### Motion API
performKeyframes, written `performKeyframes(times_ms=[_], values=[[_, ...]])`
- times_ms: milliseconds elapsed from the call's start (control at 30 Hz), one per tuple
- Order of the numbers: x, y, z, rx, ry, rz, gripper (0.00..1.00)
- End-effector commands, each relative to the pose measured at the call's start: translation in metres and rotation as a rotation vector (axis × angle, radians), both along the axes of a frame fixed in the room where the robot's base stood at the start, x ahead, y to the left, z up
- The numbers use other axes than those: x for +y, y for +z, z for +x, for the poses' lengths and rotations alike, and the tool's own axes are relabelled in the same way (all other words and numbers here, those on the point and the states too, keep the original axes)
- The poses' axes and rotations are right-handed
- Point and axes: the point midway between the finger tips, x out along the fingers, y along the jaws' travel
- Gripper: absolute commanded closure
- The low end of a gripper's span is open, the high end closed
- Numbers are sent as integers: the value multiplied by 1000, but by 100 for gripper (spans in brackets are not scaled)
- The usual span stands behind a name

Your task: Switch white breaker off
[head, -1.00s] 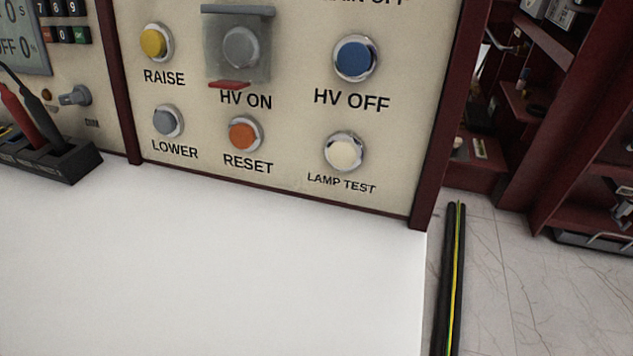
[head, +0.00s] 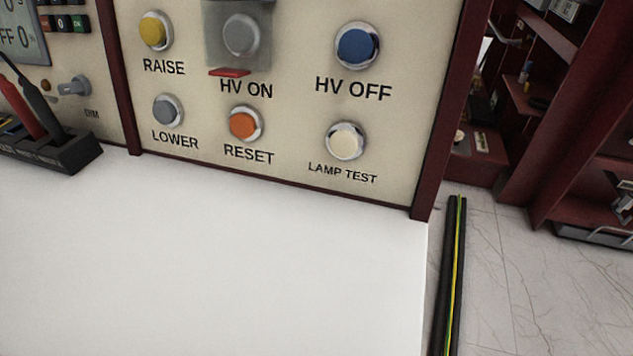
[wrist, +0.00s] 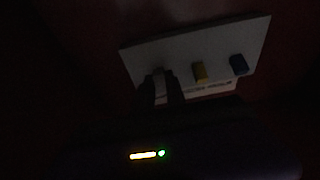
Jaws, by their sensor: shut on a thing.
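In the dark wrist view a pale plate (wrist: 190,45) carries a row of small breakers. The yellow breaker (wrist: 200,72) is in the middle and the blue breaker (wrist: 238,65) is to its right. At the left end, my gripper (wrist: 161,85) is at the white breaker (wrist: 159,82), with its two dark fingers closed on either side of it. The fingers hide part of the white breaker, and its lever position is hard to tell. The head view shows neither the breakers nor my gripper.
In the head view, a control panel (head: 285,105) with coloured buttons stands behind a bare white tabletop (head: 220,260). Probes sit in a black holder (head: 60,158) at left. A black trunking with a yellow-green cable (head: 455,270) runs along the floor at right, near dark red shelving (head: 590,150).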

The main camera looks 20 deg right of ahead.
Motion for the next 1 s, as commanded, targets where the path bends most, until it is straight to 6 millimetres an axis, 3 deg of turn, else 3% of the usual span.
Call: performKeyframes(times_ms=[533, 567, 633, 1000], values=[[0, -3, -1, -12, -1, -9, 100], [0, -3, -1, -12, -1, -9, 78], [0, -3, -1, -12, -1, -9, 64], [2, -2, -2, -12, 0, -9, 62]])
